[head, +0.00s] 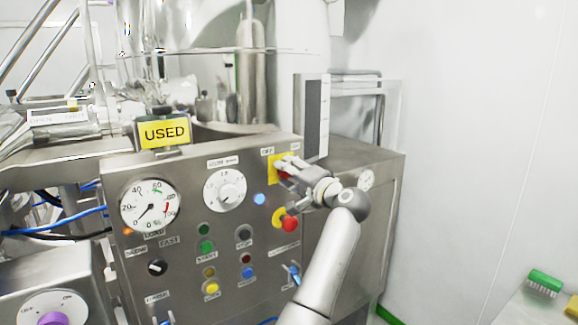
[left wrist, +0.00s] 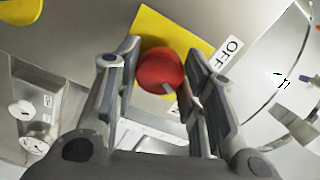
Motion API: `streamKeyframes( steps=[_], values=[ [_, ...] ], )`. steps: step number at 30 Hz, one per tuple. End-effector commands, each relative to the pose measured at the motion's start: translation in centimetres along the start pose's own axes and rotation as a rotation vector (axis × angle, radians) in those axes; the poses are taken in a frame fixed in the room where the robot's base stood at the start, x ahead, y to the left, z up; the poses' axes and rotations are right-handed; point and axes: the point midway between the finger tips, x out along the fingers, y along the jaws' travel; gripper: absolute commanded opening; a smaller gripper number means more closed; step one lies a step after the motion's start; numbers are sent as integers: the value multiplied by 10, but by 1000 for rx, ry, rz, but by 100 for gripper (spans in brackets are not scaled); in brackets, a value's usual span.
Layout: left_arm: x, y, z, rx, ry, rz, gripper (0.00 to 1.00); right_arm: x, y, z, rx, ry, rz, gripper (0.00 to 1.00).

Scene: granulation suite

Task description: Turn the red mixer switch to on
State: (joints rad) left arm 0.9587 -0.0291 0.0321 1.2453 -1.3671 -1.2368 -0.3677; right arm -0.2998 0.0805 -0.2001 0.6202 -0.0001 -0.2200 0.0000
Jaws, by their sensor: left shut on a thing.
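The red mixer switch (left wrist: 160,68) is a round knob with a pale pointer mark, on a yellow plate (left wrist: 200,48) with an OFF label (left wrist: 228,53) beside it. In the head view the yellow plate (head: 273,161) is at the panel's upper right, and my gripper mostly covers the knob. My left gripper (head: 286,170) reaches in at the panel there. In the left wrist view its two fingers stand on either side of the red knob, shut on it. The pointer's exact setting is hard to read. My right gripper is not in view.
A red push button on a yellow base (head: 290,223) is just below my gripper. A dial gauge (head: 150,205), a white timer knob (head: 226,191) and several coloured buttons fill the panel. A yellow USED sign (head: 165,133) stands above. A green brush (head: 545,282) lies at far right.

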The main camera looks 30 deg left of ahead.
Motion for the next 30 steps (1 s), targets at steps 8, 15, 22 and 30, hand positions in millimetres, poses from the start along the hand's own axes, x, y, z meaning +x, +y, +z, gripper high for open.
streamKeyframes(
  steps=[8, 15, 22, 30],
  values=[
    [0, -2, -1, 195, 2, 0, 14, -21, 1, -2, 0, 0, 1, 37],
    [0, -1, -1, 289, 1, 0, 14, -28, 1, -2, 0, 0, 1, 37],
    [0, 0, 0, 322, 1, 0, 14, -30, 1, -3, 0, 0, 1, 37],
    [0, 0, 0, 325, 1, 0, 14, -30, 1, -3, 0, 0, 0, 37]
  ],
)
